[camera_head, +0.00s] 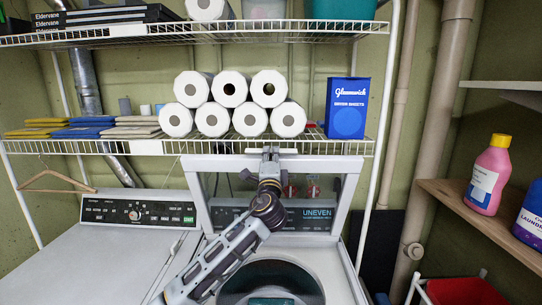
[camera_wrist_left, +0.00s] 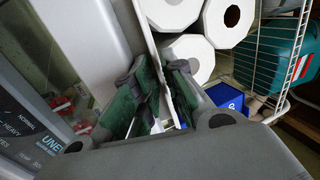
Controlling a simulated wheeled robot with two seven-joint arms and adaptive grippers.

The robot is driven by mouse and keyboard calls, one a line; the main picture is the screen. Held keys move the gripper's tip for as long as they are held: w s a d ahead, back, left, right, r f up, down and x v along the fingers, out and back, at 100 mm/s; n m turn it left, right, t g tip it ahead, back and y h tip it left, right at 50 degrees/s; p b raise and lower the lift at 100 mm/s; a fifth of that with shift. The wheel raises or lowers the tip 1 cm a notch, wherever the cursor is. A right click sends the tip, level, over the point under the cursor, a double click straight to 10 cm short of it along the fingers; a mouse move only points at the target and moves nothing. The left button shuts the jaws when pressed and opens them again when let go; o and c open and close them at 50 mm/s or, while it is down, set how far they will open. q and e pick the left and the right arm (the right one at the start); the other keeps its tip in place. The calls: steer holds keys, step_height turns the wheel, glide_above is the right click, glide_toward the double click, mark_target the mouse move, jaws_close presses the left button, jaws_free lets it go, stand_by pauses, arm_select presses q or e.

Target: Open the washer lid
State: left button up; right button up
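The washer lid (camera_head: 345,191) is a pale frame with a clear window, standing raised and near upright at the back of the washer (camera_head: 335,270). The round tub opening (camera_head: 270,284) shows below it. My left gripper (camera_head: 270,155) is at the middle of the lid's top edge. In the left wrist view its fingers (camera_wrist_left: 165,75) have green pads and come close together on both sides of the lid's thin edge (camera_wrist_left: 150,38). They look shut on it, though part of the contact is hidden. My right gripper is in neither view.
A wire shelf (camera_head: 110,147) just above the lid holds paper rolls (camera_head: 212,119), a blue box (camera_head: 346,108) and folded cloths. Another machine (camera_head: 110,255) stands at left. A side shelf (camera_head: 450,195) at right holds a pink bottle (camera_head: 489,176). A red bin (camera_head: 465,291) is below.

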arm_select(q)
jaws_close()
steer(key=shift+s+f, duration=0.1)
steer(key=shift+f, duration=0.1)
